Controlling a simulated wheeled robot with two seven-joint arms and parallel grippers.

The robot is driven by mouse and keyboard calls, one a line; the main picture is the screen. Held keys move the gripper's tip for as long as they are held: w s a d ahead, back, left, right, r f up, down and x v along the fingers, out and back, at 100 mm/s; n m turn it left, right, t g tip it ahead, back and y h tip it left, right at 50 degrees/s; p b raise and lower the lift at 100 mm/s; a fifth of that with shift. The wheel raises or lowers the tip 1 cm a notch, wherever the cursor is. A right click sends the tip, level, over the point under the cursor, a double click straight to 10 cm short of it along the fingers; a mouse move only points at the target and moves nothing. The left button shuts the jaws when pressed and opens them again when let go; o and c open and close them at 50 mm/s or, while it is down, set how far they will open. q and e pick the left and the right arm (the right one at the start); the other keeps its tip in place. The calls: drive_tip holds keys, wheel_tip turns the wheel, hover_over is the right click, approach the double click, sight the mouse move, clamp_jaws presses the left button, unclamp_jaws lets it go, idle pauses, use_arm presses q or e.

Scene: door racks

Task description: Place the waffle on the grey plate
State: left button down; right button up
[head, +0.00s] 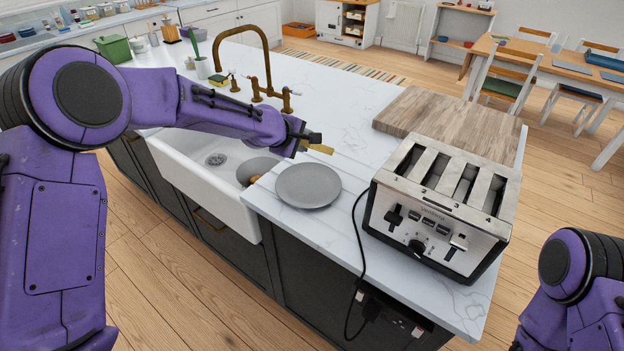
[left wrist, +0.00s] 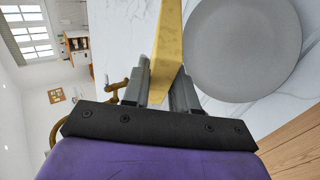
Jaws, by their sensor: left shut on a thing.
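The grey plate (head: 308,187) lies flat on the white marble counter between the sink and the toaster. It also shows in the left wrist view (left wrist: 243,48), and nothing rests on its visible surface. My left gripper (head: 304,141) is above the counter, just behind the plate in the head view. It is shut on a thin yellow-tan piece, the waffle (head: 321,149). In the left wrist view the waffle (left wrist: 167,50) stands edge-on between the fingers, beside the plate's rim and apart from it. My right arm shows at the lower right, but its gripper is outside the view.
A four-slot toaster (head: 440,205) stands right of the plate, its black cord (head: 359,250) hanging over the front edge. A wooden board (head: 440,118) lies behind it. The white sink (head: 208,160) holds a grey round item (head: 256,168). A brass faucet (head: 262,70) stands behind.

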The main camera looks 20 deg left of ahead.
use_arm(q)
drive_tip(key=f+b, duration=0.7)
drive_tip(key=shift+a, duration=0.2)
drive_tip(key=shift+s+d+f, duration=0.1)
drive_tip(key=shift+s+f, duration=0.1)
drive_tip(key=shift+f, duration=0.95)
drive_tip(key=c, duration=1.1)
unclamp_jaws()
drive_tip(key=shift+o, duration=0.2)
